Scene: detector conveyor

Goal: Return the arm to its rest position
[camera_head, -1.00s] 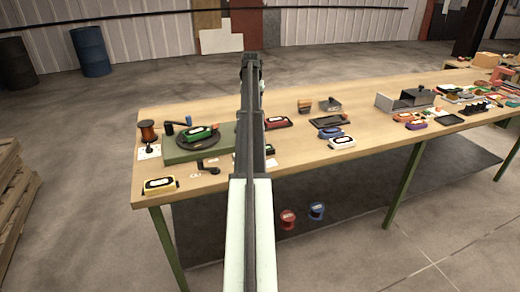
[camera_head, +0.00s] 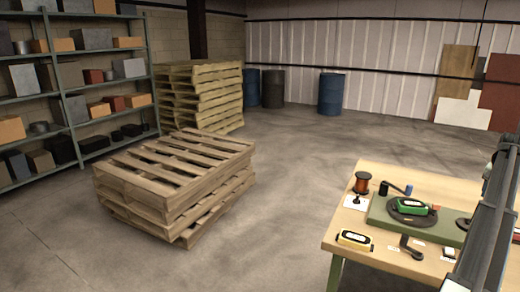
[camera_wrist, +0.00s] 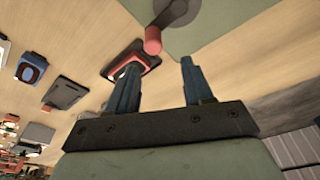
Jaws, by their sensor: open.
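My arm (camera_head: 492,225) shows at the right edge of the head view, over the right part of the workbench (camera_head: 345,222). Its far end is partly cut off there. In the wrist view my gripper (camera_wrist: 158,66) is open, with two dark blue fingers apart and nothing between them. A red-edged device (camera_wrist: 112,72) lies on the bench behind the left finger. A crank with a red knob (camera_wrist: 152,42) and a green plate (camera_wrist: 225,22) show beyond the fingertips. I cannot tell the exact height above the bench.
The green base (camera_head: 385,214) carries a turntable with a green device (camera_head: 411,206). Pallets (camera_head: 165,195), shelves (camera_head: 62,95) and a blue barrel (camera_head: 332,94) stand beyond open floor.

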